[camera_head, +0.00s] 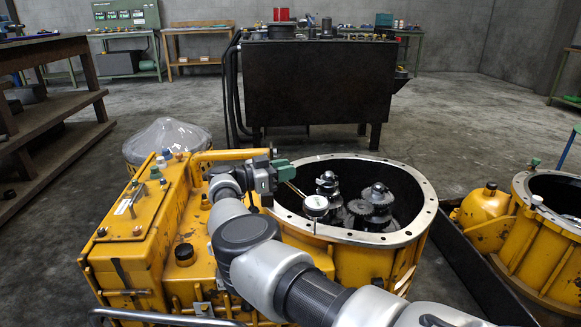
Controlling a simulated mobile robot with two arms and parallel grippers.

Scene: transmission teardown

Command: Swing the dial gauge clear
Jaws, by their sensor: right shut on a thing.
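The dial gauge (316,204) has a small round white face. It hangs on a thin rod over the left part of the open round housing (425,208), inside its flanged rim. My right gripper (284,172) is at the upper left end of that rod, near the housing's back left rim. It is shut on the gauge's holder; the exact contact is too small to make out. My right arm crosses the front of the yellow transmission (148,235) and hides part of it. My left gripper is not in view.
Inside the housing, dark gear shafts (375,203) stand just right of the gauge. A second yellow housing (541,260) stands at the right. A dark workbench (318,85) is behind, and a wooden shelf table (50,120) is at the left. The floor between them is mostly clear.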

